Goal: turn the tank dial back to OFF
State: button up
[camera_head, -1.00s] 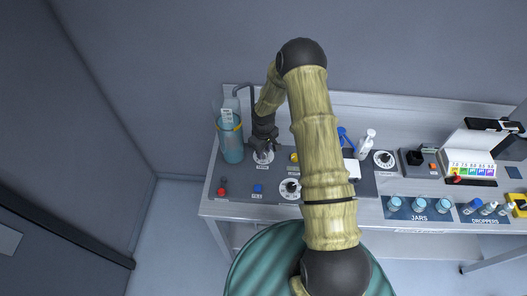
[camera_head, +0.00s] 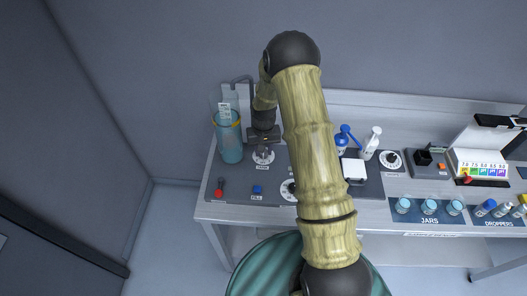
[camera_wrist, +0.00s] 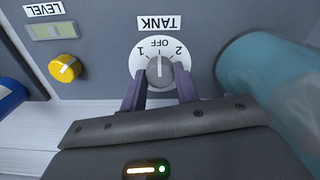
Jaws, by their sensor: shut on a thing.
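The tank dial (camera_head: 263,158) is a white round plate on the grey panel, just right of the clear blue tank (camera_head: 231,143). In the wrist view the dial plate (camera_wrist: 143,53) appears upside down, marked OFF, 1 and 2. Its grey knob (camera_wrist: 160,71) has a pale line that appears to point at OFF. My gripper (camera_wrist: 160,84) is shut on the knob, one purple finger on each side. In the head view my gripper (camera_head: 263,148) comes down over the dial from above, hiding part of it.
A yellow knob (camera_wrist: 65,68) by the LEVEL label is close by. A red lever (camera_head: 219,190), a blue FILL button (camera_head: 257,189) and another white dial (camera_head: 288,189) sit nearer the front. Bottles, jars (camera_head: 428,207) and droppers stand right.

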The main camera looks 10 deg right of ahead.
dwell(0.4)
jog(key=o, duration=1)
jog(key=shift+c, duration=0.2)
notch_tip(320, 180, up, 18)
jog(key=b, duration=0.4)
jog(key=shift+f, duration=0.25)
jog(key=s+n+t, duration=0.1)
jog(key=s+t, duration=0.1)
jog(key=s, duration=1.9)
jog(key=shift+s+r+t, duration=0.2)
jog(key=shift+r+t, duration=0.1)
